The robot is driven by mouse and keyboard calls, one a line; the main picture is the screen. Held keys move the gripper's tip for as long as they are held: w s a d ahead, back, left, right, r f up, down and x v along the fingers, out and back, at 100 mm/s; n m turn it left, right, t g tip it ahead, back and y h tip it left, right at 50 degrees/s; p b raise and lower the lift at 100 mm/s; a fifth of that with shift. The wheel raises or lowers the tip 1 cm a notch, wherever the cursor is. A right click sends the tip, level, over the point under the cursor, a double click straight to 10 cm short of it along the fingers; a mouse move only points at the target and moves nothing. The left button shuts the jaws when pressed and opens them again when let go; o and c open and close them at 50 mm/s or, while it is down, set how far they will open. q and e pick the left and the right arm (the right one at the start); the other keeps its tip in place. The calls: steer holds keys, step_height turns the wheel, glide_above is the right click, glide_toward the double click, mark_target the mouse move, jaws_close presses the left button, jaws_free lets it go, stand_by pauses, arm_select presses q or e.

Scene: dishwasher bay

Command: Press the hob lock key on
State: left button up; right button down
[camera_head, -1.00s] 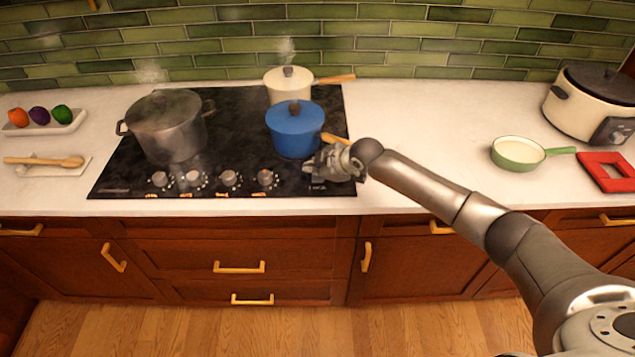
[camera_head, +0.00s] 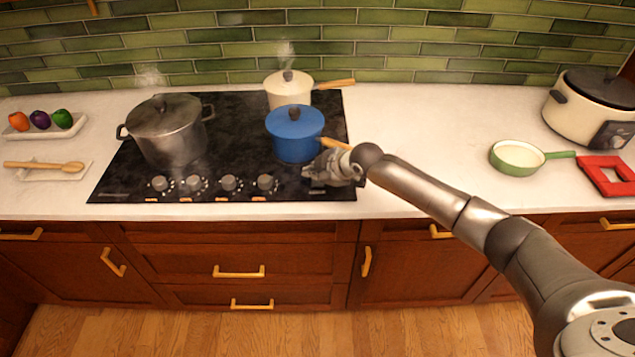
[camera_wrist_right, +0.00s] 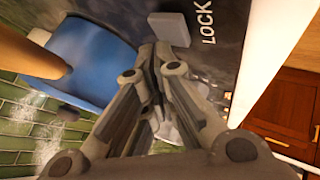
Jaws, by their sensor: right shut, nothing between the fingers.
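The hob lock key (camera_wrist_right: 170,28) is a small grey rectangular key beside the white word LOCK in the right wrist view. It lies on the black hob (camera_head: 240,135), near the front right corner. In the head view my right gripper covers that area and I cannot make out the key. My right gripper (camera_head: 312,174) is shut and empty, low over the hob in front of the blue pot. In the wrist view its fingertips (camera_wrist_right: 154,48) show just beside the key; whether they touch it I cannot tell. My left gripper is not in view.
The blue pot (camera_head: 294,135) stands just behind my gripper, its wooden handle close to my wrist. A steaming steel pot (camera_head: 172,140) and a cream pan (camera_head: 287,88) are also on the hob. Several knobs (camera_head: 228,183) line its front edge. Counter to the right is clear up to the green pan (camera_head: 515,158).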

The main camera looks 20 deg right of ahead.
mark_target(315, 183)
steer(key=shift+f, duration=0.15)
steer(key=shift+f, duration=0.3)
stand_by(0.6)
steer(key=shift+r, duration=0.4)
steer(key=shift+r+p, duration=0.1)
steer(key=shift+p, duration=0.2)
step_height(315, 183, up, 6)
steer(key=p, duration=0.5)
stand_by(0.4)
